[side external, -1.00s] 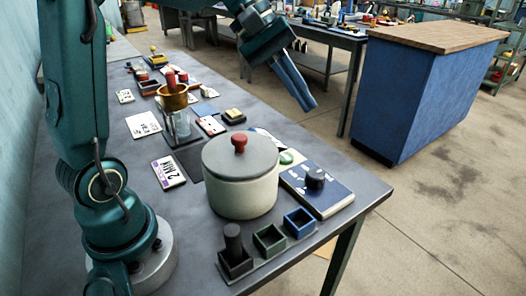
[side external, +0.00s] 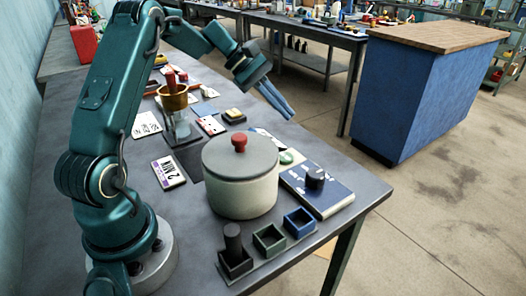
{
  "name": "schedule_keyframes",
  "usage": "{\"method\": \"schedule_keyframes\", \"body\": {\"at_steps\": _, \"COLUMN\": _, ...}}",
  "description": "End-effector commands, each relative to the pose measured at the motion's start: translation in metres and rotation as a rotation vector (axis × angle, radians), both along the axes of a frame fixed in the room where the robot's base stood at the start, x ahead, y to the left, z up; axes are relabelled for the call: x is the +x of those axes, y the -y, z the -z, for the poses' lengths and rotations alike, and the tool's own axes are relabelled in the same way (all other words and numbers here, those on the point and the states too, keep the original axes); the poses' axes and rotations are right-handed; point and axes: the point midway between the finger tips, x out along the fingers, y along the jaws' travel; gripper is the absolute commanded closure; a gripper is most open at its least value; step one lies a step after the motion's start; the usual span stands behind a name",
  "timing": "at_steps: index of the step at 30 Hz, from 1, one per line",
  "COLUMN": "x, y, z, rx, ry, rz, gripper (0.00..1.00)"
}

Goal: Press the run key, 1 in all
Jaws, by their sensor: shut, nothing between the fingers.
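My gripper (side external: 288,114) is shut and empty, its two blue fingers pointing down and to the right above the far right edge of the bench. A dark block with a pale yellow top (side external: 234,114) sits on the bench left of the fingertips, apart from them. A round green button-like piece (side external: 287,157) lies just right of the pot, partly hidden by it.
A cream pot (side external: 240,194) with a grey lid and red knob stands mid-bench. In front are small square bins, including a green one (side external: 268,240) and a blue one (side external: 299,222).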

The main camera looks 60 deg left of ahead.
Motion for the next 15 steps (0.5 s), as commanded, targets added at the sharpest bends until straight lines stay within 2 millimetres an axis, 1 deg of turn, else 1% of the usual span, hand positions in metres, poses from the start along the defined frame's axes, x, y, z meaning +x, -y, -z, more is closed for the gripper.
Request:
{"method": "schedule_keyframes", "body": {"at_steps": 4, "x": 0.0, "y": 0.0, "z": 0.003, "rx": -0.001, "ry": -0.001, "rz": 0.001, "gripper": 1.0}}
{"method": "schedule_keyframes", "body": {"at_steps": 8, "x": 0.0, "y": 0.001, "z": 0.012, "rx": -0.003, "ry": -0.002, "rz": 0.001, "gripper": 1.0}}
{"method": "schedule_keyframes", "body": {"at_steps": 15, "x": 0.0, "y": 0.001, "z": 0.045, "rx": -0.004, "ry": -0.003, "rz": 0.0, "gripper": 1.0}}
